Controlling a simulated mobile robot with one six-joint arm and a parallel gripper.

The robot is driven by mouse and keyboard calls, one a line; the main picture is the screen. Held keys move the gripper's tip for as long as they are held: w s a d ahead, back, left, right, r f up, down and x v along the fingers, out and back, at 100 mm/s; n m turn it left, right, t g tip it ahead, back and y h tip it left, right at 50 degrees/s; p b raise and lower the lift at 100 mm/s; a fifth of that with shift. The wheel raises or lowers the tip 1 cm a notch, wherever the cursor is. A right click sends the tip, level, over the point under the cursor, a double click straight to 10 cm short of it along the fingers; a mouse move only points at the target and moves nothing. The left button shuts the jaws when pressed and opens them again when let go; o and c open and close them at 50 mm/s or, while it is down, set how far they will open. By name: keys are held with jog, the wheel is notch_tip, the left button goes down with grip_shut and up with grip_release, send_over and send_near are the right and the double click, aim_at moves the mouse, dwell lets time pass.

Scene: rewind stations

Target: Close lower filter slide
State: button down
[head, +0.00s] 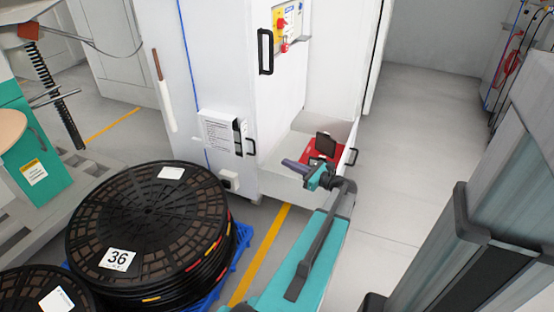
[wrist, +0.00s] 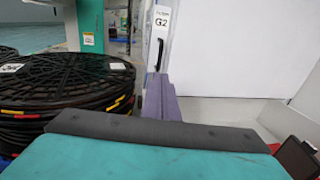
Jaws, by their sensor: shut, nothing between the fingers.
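The lower filter slide (head: 347,131) shows as a white open box at the foot of the white cabinet (head: 222,60). My arm hides part of the slide's near side. In the wrist view the fingers (wrist: 161,98) are together and empty, pointing towards a white panel with a black handle and a G2 label (wrist: 160,22).
A stack of black reels (head: 150,215) stands at left on a blue pallet (head: 240,243). The cabinet carries a taller black handle (head: 265,52) and a red-yellow switch (head: 287,22). A yellow floor line (head: 262,255) runs beside my arm. The grey floor (head: 425,150) at right is clear.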

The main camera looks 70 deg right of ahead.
jog(key=w+d+b, duration=0.2)
jog(key=w+b, duration=0.2)
jog(key=w, duration=0.9)
jog(key=shift+w+d+b, duration=0.2)
jog(key=shift+d+b, duration=0.1)
jog(key=shift+b, duration=0.05)
